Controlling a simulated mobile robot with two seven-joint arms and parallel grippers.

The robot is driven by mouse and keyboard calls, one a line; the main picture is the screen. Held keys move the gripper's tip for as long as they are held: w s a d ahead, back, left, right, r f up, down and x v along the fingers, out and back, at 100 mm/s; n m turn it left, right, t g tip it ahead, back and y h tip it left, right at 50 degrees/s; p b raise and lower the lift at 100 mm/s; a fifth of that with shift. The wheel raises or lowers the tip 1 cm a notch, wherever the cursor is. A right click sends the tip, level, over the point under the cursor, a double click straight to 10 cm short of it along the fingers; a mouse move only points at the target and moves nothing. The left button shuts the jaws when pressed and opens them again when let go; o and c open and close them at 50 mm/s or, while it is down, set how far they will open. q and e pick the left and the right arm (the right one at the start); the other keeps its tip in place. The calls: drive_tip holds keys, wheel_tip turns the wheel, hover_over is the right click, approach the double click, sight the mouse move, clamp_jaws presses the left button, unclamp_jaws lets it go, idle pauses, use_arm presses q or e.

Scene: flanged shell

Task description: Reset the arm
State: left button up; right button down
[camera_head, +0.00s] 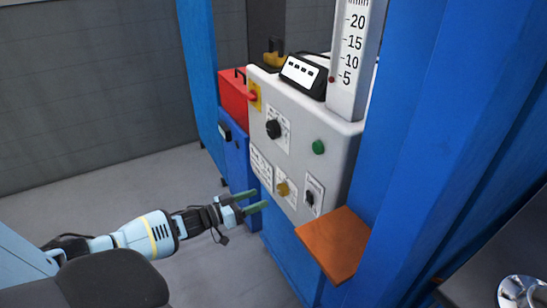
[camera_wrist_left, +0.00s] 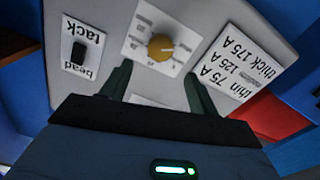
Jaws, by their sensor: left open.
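My left arm comes in from the left in the head view. Its gripper (camera_head: 250,201) is open and empty, with its two green fingers apart, in front of the lower part of a light grey control panel (camera_head: 300,147). The left wrist view shows the gripper's fingers (camera_wrist_left: 158,92) spread below a yellow-brown knob (camera_wrist_left: 160,47) on the panel. No contact between the fingers and the panel can be made out. My right gripper is not in view.
The panel carries a black knob (camera_head: 273,129), a green button (camera_head: 318,147) and a black switch (camera_head: 310,198). An orange-brown shelf (camera_head: 333,243) juts out below right. A red box (camera_head: 233,97) stands behind left. Open floor (camera_head: 120,190) lies left.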

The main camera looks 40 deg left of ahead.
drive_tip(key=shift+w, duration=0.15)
